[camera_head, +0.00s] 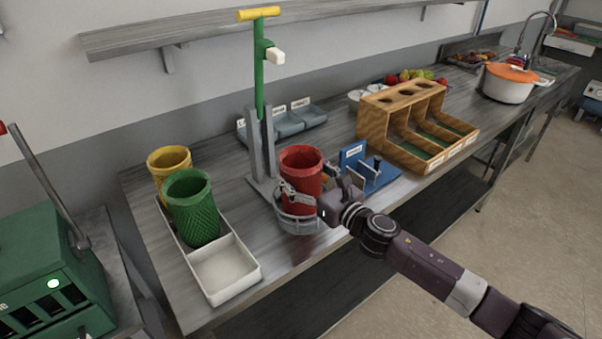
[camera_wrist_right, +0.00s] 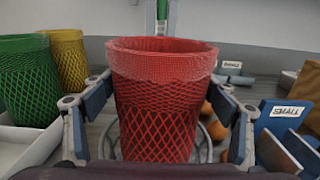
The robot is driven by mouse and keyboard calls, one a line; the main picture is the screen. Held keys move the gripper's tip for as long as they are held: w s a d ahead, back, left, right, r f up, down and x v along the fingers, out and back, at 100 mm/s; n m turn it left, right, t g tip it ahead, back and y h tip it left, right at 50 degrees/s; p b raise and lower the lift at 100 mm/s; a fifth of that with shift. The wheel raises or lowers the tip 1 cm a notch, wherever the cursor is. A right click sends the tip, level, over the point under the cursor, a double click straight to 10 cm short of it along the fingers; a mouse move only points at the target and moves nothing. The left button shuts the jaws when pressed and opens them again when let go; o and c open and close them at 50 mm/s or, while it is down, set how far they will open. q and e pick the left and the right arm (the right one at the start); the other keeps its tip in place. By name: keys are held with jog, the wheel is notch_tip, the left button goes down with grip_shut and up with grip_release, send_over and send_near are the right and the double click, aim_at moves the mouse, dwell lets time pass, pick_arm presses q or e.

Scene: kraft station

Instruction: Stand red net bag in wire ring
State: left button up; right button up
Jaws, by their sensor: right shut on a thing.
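The red net bag (camera_head: 301,168) is an open-topped mesh tube and stands upright at the table's front part. My right gripper (camera_head: 298,193) is shut on it, with a finger on each side, as the right wrist view also shows with the bag (camera_wrist_right: 158,100) between the fingers. The grey wire ring (camera_head: 298,224) is on the table directly below the bag. The bag's lower end appears within or just above the ring; I cannot tell if it touches the bottom. Part of the ring shows behind the bag in the right wrist view (camera_wrist_right: 205,140). My left gripper is not in view.
A white tray (camera_head: 249,275) at the left holds a green net bag (camera_head: 193,208) and a yellow one (camera_head: 168,163); its front compartment is empty. A green press stand (camera_head: 260,80) rises behind the ring. A blue fixture (camera_head: 372,172) and wooden rack (camera_head: 375,126) stand to the right.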

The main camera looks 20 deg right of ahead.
aim_at(315, 184)
jog(key=shift+f+b, duration=0.3)
jog(key=o, duration=1.3)
jog(key=shift+r+p, duration=0.45)
jog(key=b+v, duration=0.1)
jog(key=v, duration=0.2)
jog(key=b+v, duration=0.1)
jog(key=v, duration=0.3)
jog(key=b+v, duration=0.1)
jog(key=v, duration=0.2)
jog(key=shift+s+f+b, duration=0.2)
jog(key=shift+f+b, duration=0.05)
jog(key=shift+b, duration=0.05)
jog(key=shift+v, duration=0.85)
jog(key=shift+r, duration=0.2)
